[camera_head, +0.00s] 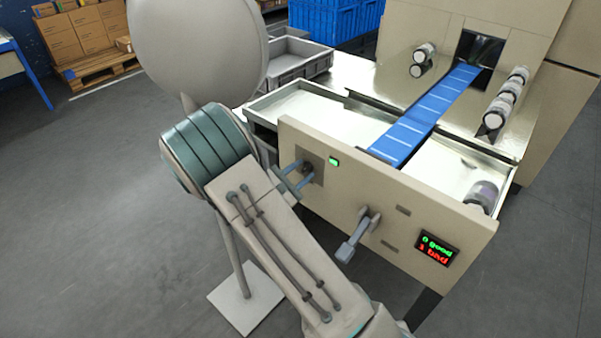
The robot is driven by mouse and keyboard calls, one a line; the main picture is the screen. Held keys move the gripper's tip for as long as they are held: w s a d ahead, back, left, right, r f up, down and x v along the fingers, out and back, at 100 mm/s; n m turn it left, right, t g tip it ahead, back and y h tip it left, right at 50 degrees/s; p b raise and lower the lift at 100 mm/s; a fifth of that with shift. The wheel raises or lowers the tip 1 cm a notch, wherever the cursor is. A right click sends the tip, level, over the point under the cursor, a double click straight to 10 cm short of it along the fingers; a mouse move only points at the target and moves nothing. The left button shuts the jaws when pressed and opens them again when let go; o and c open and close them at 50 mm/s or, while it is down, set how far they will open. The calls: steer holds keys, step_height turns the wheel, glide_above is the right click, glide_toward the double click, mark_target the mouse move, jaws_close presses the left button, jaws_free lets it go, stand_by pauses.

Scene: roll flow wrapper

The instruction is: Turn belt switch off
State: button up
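The machine's beige front panel (385,215) carries a dark switch (308,171) on a grey square plate at its left end. A small green light (334,161) glows just right of this switch. My gripper (300,175) is at the switch, its two blue-grey fingers apart with the dark knob about between them. I cannot tell if the fingers touch the knob. The blue belt (425,115) with white stripes runs back into the machine's opening. My arm comes up from the bottom and hides part of the panel's left side.
A lever with a grey-blue handle (353,240) sticks out of the panel's middle, close to my forearm. A display (437,248) reads "0 good" and "1 bad". Several rolls sit on the machine. A grey bin (300,60) and blue crates (335,18) stand behind. Open floor lies left.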

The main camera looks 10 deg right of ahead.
jaws_close()
steer(key=shift+r+n+p, duration=0.1)
steer(key=shift+n+p, duration=0.2)
steer(key=shift+p, duration=0.05)
steer(key=shift+r+n+p, duration=0.1)
steer(key=shift+n+p, duration=0.8)
steer(key=shift+p, duration=0.05)
steer(key=n+p, duration=0.3)
steer(key=shift+a, duration=0.1)
steer(key=n+p, duration=0.3)
steer(key=n, duration=0.1)
steer(key=shift+w+n, duration=0.1)
steer(key=shift+n, duration=0.2)
steer(key=shift+n+p, duration=0.75)
steer(key=shift+n, duration=0.15)
steer(key=shift+f, duration=0.2)
